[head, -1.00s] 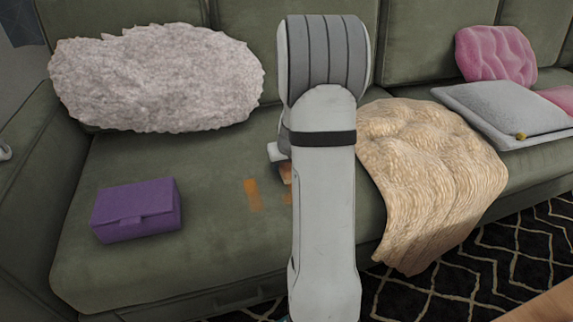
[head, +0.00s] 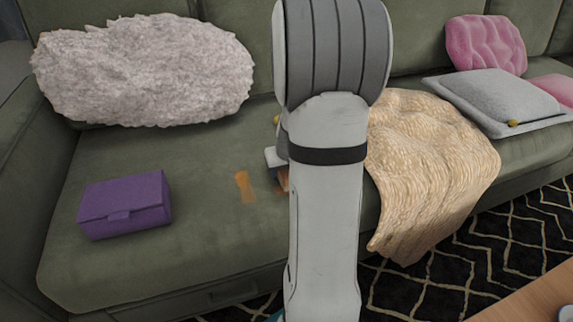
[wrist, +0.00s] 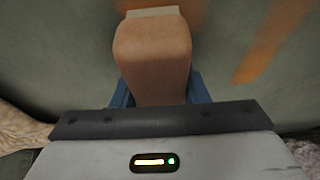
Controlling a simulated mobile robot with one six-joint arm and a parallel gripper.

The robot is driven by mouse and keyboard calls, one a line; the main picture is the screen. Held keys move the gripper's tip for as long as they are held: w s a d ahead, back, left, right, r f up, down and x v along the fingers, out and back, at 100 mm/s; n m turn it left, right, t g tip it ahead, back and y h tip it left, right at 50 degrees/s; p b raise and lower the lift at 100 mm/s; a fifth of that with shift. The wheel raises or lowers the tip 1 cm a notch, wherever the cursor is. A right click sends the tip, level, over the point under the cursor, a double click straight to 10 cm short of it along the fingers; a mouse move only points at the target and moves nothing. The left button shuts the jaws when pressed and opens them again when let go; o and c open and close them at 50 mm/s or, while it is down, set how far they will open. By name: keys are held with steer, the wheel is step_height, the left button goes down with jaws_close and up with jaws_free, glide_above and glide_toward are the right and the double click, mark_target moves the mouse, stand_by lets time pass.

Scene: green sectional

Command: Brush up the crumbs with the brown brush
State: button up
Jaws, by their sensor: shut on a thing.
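The brown brush (wrist: 152,60) is between the blue fingers of my gripper (wrist: 158,90) in the wrist view, with its pale end pointing away over the green seat. In the head view my gripper (head: 275,158) is low over the sofa seat, mostly behind my arm, and only a sliver of the brush (head: 284,179) shows. The crumbs show as an orange streak (head: 244,186) left of the gripper. In the wrist view an orange streak (wrist: 264,42) lies right of the brush, and a blurred orange patch is by its far end. I cannot tell whether the brush touches the seat.
A purple box (head: 125,204) sits on the left of the sofa seat (head: 180,255). A fluffy grey cushion (head: 145,72) leans behind it. A beige blanket (head: 432,160) drapes over the seat right of my arm. A wooden table corner (head: 525,300) is at lower right.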

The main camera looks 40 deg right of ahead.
steer(key=shift+s+a+f, duration=0.1)
steer(key=shift+s+a, duration=0.15)
steer(key=shift+s, duration=0.65)
steer(key=shift+s+a+f, duration=0.1)
steer(key=shift+s+a, duration=0.15)
steer(key=shift+s, duration=0.6)
steer(key=shift+s+a+f, duration=0.1)
steer(key=shift+s+a, duration=0.15)
steer(key=shift+s, duration=0.65)
steer(key=shift+s+a+f, duration=0.1)
steer(key=shift+s+a, duration=0.2)
steer(key=shift+s, duration=0.45)
steer(key=shift+w+d+r+p, duration=0.1)
steer(key=shift+w+r+p, duration=0.05)
steer(key=shift+r+p, duration=2.65)
steer(key=shift+r+b, duration=0.3)
steer(key=shift+r, duration=0.05)
steer(key=shift+r+p, duration=1.05)
steer(key=shift+r, duration=0.5)
